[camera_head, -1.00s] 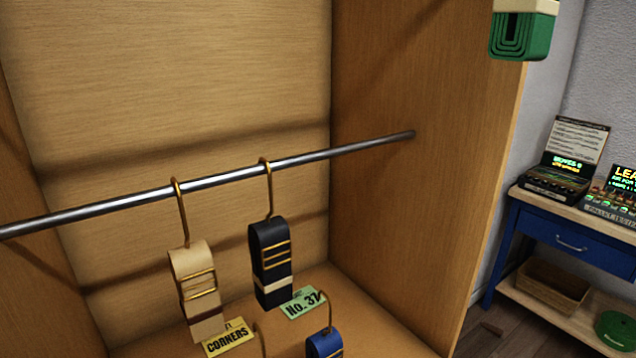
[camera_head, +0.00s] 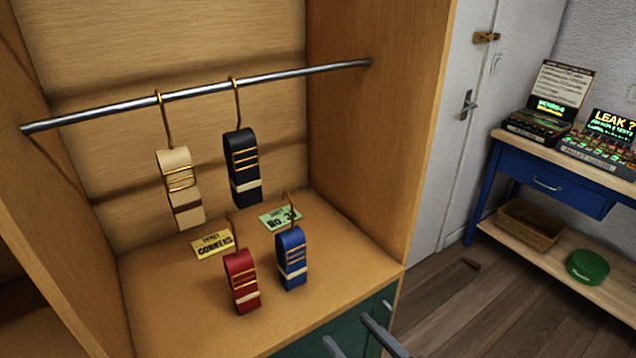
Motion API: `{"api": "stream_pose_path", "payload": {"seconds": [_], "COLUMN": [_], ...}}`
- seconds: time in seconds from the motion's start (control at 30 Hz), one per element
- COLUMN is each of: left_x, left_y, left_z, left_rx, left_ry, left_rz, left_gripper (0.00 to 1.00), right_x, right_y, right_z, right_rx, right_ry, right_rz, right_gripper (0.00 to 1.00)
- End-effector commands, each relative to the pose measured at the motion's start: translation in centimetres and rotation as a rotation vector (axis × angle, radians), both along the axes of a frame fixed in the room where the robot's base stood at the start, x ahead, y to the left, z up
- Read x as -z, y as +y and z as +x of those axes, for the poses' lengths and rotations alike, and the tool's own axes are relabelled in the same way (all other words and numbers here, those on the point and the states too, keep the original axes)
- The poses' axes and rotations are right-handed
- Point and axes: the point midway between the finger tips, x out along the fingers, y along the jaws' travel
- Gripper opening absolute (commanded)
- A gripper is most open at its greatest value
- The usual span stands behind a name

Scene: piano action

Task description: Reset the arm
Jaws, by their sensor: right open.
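My right gripper (camera_head: 360,337) shows at the bottom edge, in front of the cabinet. Its two grey fingers are apart with nothing between them. My left gripper is not in view. A cream hanging piece (camera_head: 180,188) and a black one (camera_head: 243,167) hang by brass hooks from the metal rod (camera_head: 205,91). A red piece (camera_head: 242,281) and a blue piece (camera_head: 292,258) stand on the cabinet floor (camera_head: 180,310), apart from my gripper.
A yellow CORNERS card (camera_head: 212,243) and a green card (camera_head: 281,216) lie on the cabinet floor. A blue table (camera_head: 555,177) with lit devices stands at right, with a basket (camera_head: 530,224) and green round case (camera_head: 588,264) below.

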Motion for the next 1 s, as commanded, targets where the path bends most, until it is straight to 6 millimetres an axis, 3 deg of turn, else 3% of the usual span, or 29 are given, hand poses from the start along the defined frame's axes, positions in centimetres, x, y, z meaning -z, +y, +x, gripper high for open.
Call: {"api": "stream_pose_path", "payload": {"seconds": [0.27,0.57,0.77,0.87,1.0], "left_x": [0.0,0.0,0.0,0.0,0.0], "left_y": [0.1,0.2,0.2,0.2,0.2], "left_z": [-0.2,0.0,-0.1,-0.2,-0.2], "left_rx": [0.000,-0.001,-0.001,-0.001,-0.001], "left_ry": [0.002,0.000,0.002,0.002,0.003], "left_rz": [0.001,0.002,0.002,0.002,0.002], "left_gripper": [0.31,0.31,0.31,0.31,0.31], "right_x": [2.2,7.4,13.4,17.5,25.7], "right_y": [-0.1,-0.4,-0.9,-1.3,-2.4], "right_z": [0.5,1.4,1.7,1.6,0.5], "right_rx": [0.009,0.019,0.012,-0.006,-0.071], "right_ry": [0.003,0.007,0.010,0.012,0.010], "right_rz": [-0.066,-0.227,-0.415,-0.549,-0.813], "right_gripper": [0.58,0.58,0.58,0.58,0.58]}}
